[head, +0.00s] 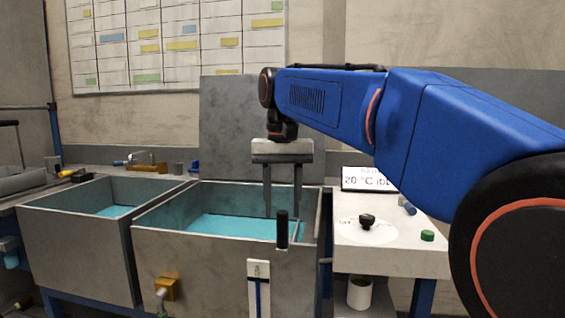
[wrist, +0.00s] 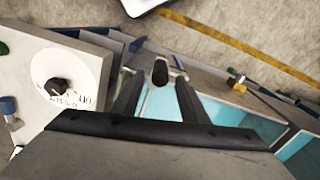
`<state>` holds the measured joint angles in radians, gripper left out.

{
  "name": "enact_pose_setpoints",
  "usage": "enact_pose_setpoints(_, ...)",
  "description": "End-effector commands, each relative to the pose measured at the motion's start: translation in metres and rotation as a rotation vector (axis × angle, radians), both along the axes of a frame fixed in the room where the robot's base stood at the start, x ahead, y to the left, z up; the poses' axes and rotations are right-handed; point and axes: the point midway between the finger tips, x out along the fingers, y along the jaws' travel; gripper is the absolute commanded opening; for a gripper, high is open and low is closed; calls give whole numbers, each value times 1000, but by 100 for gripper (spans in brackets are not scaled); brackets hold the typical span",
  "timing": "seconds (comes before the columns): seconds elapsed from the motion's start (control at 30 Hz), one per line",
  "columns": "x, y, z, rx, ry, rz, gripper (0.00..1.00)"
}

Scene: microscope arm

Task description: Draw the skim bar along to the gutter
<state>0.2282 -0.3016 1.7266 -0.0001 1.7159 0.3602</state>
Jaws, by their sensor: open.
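A black upright grip (head: 282,228), which looks like the skim bar's handle, stands at the front right of the right-hand tank. Its rounded top (wrist: 160,72) shows in the wrist view, with a pale grey piece around it. The bar itself is mostly hidden by the tank wall. My gripper (head: 282,213) points down over this tank with its fingers apart. In the wrist view the grip appears between and just past the fingertips (wrist: 160,84); I see no contact. A narrow channel at the tank's right end (head: 326,215) may be the gutter; I cannot tell surely.
The right tank (head: 215,245) holds turquoise liquid (head: 225,226). A second tank (head: 75,245) stands left of it. A white side table (head: 410,255) carries a black-knobbed dial (head: 367,221), a green cap (head: 427,236) and a display (head: 368,180). A grey panel (head: 225,115) rises behind.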

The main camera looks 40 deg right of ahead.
Motion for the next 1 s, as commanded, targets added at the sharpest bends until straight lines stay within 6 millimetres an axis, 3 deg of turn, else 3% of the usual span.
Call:
enact_pose_setpoints(0.3, 1, 0, 64, 0, -2, 0, 40)
enact_pose_setpoints(0.5, 1, 0, 93, 0, 0, 0, 40)
enact_pose_setpoints(0.7, 0, 0, 107, -1, -1, 0, 40)
enact_pose_setpoints(1.0, 0, 0, 108, 0, 0, 0, 40)
